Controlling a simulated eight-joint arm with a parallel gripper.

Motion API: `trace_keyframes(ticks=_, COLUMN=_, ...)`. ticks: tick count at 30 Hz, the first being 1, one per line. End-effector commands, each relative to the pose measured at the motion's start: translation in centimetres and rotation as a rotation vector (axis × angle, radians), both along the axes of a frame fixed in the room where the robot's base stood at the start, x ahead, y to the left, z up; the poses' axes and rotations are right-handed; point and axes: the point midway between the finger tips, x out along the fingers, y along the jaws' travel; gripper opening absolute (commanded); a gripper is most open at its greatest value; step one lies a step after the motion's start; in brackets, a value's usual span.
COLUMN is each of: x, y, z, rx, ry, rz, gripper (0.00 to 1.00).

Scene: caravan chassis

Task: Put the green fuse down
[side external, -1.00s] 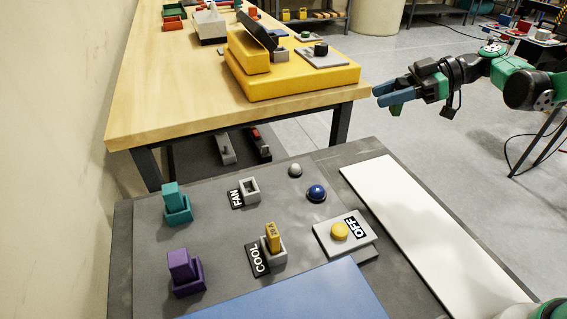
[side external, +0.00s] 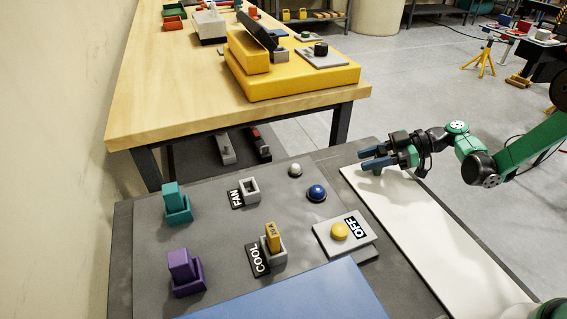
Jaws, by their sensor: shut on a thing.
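My gripper (side external: 364,158) is shut on the green fuse (side external: 376,172) at the far end of the white strip (side external: 440,236). Only a small part of the fuse shows below the blue fingers. The fuse is low over the strip or touching it; I cannot tell which. The FAN socket (side external: 250,189) on the grey panel is empty. The COOL socket (side external: 275,252) holds a yellow fuse (side external: 273,236).
The panel also has a teal fuse (side external: 170,197) and a purple fuse (side external: 180,265) in holders, a blue dome (side external: 317,193), a white knob (side external: 295,170) and a yellow OFF button (side external: 340,231). A wooden bench (side external: 165,95) stands behind. The strip's near part is bare.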

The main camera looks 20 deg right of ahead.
Motion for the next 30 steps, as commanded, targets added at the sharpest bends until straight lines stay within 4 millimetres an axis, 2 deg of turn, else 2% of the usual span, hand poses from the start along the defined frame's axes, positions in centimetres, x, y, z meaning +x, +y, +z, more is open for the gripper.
trace_keyframes(ticks=8, x=0.0, y=0.0, z=-0.2, rx=0.000, ry=0.000, rz=0.000, gripper=0.00)
trace_keyframes(ticks=9, x=0.0, y=0.0, z=-0.2, rx=0.000, ry=0.000, rz=0.000, gripper=0.39)
trace_keyframes(ticks=12, x=0.0, y=0.0, z=-0.2, rx=0.000, ry=0.000, rz=0.000, gripper=0.65)
trace_keyframes(ticks=23, x=0.0, y=0.0, z=0.1, rx=0.000, ry=0.000, rz=0.000, gripper=0.65)
trace_keyframes(ticks=26, x=-0.4, y=-1.1, z=0.5, rx=0.000, ry=-0.001, rz=-0.004, gripper=0.65)
trace_keyframes(ticks=30, x=-1.4, y=-3.7, z=1.7, rx=0.000, ry=0.000, rz=-0.007, gripper=0.65)
